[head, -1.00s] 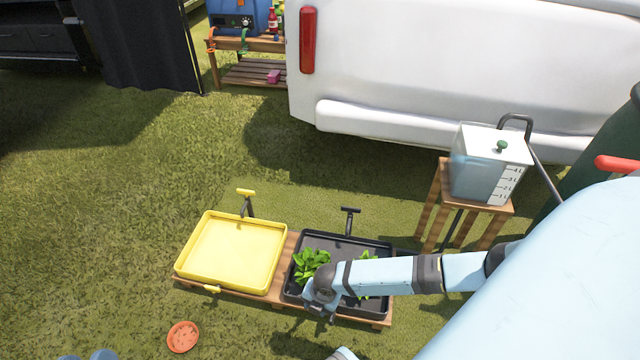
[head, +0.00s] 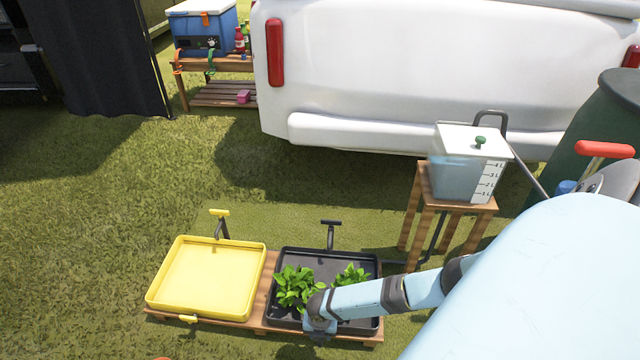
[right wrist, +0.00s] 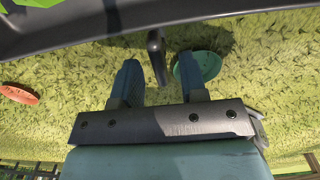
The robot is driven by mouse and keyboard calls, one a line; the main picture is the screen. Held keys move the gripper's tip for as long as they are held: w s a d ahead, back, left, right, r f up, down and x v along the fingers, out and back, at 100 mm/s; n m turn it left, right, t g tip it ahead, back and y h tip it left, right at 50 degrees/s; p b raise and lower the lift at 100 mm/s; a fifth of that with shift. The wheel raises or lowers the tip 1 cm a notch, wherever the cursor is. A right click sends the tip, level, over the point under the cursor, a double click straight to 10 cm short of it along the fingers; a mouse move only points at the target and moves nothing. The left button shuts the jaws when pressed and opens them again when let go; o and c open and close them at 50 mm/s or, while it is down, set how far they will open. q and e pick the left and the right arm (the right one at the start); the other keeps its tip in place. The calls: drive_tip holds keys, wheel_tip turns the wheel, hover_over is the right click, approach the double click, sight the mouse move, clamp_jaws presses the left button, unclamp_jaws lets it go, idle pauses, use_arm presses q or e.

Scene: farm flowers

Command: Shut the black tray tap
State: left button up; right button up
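The black tray (head: 372,268) stands on a low wooden pallet, to the right of the yellow tray (head: 206,280). A black T-shaped tap (head: 331,235) rises behind its back edge. My right gripper (head: 320,332) is at the black tray's front edge, with the arm crossing over the tray. In the right wrist view, my right gripper (right wrist: 160,68) is open, and a black tap lever (right wrist: 156,50) hanging below the tray's rim lies between its fingers. Whether the fingers touch it, I cannot tell. In the head view, my arm hides this lever. My left gripper is not in view.
Leafy plants (head: 296,288) stand in the black tray. A water tank (head: 465,172) sits on a wooden stand behind it, to the right. A green saucer (right wrist: 198,68) and an orange saucer (right wrist: 18,94) lie on the grass. Grass left of the pallet is open.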

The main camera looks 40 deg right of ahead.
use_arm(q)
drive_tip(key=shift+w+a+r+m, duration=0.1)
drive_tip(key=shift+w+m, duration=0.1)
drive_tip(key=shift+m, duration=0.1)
use_arm(e)
drive_tip(key=shift+f, duration=0.65)
clamp_jaws()
